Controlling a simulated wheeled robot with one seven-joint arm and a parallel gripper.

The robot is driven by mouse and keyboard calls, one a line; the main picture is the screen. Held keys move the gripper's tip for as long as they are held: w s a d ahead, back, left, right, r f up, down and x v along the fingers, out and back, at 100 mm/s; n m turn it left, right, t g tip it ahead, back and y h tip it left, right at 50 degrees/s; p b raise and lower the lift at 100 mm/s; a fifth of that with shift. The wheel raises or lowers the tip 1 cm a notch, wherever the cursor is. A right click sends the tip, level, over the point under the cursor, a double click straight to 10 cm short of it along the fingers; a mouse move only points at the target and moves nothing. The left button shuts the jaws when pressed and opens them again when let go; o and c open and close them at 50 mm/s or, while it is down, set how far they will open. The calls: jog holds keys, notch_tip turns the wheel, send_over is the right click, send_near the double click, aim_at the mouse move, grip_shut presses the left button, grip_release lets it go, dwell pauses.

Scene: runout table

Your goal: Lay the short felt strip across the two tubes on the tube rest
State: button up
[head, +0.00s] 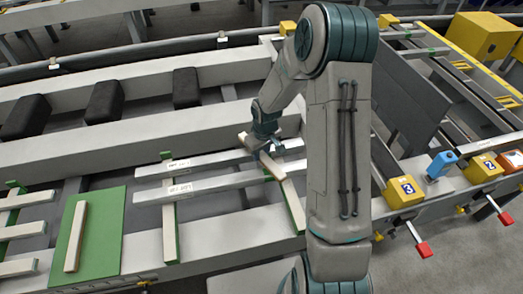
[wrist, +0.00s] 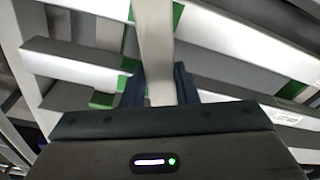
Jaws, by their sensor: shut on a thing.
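My gripper (head: 265,150) is shut on a pale strip, which I take to be the short felt strip (head: 270,166). In the wrist view the strip (wrist: 155,45) stands out between the two dark fingers (wrist: 159,88). Two grey metal tubes, the rear one (head: 205,161) and the front one (head: 205,185), lie side by side, each with a white label. They lie across the pale, green-edged bars of the tube rest (head: 170,230). The gripper and strip are over the right part of the tubes. I cannot tell whether the strip touches them.
A longer pale strip (head: 75,236) lies on a green mat (head: 101,203) at the left. Several black blocks (head: 104,101) sit on the frame behind. Yellow numbered boxes (head: 404,191) and a blue object (head: 441,163) stand at the right. Open gaps lie between the beams.

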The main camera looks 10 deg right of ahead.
jog(key=shift+f+b, duration=0.5)
jog(key=shift+f, duration=0.05)
dwell(0.4)
jog(key=o, duration=1.1)
